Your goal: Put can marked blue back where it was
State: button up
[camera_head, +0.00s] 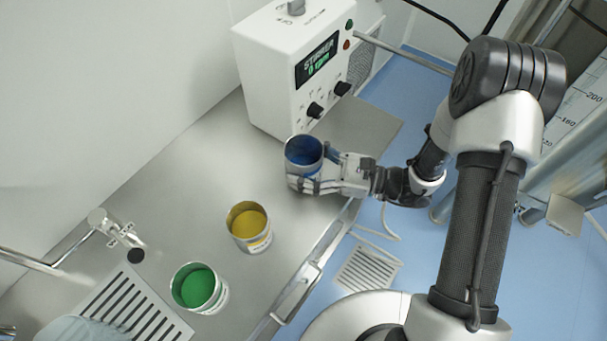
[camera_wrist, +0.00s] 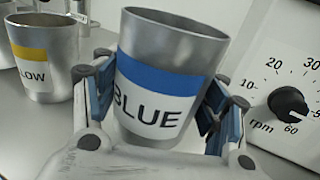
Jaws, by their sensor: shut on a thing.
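The can marked blue (camera_head: 303,151) is a metal can with blue inside. In the wrist view the can (camera_wrist: 165,75) shows a white label with a blue band and the word BLUE, and it looks slightly tilted there. My gripper (camera_head: 312,175) is shut around its sides; both fingers show in the wrist view (camera_wrist: 155,100). I cannot tell whether the can's base touches the bench. The yellow can (camera_head: 249,226) stands on the bench to the lower left, and the green can (camera_head: 199,288) stands beyond it, further lower left.
The stirrer box (camera_head: 290,75) with knobs and a display stands just behind the held can. A slotted drain (camera_head: 130,305) and a tap (camera_head: 105,225) are at the lower left. The steel bench (camera_head: 190,180) is clear left of the held can. A handle (camera_head: 298,292) runs along its front edge.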

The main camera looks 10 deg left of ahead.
aim_at(304, 164)
jog(key=shift+f+b, duration=0.55)
jog(key=shift+f, duration=1.35)
jog(key=shift+f, duration=0.15)
jog(key=o, duration=1.4)
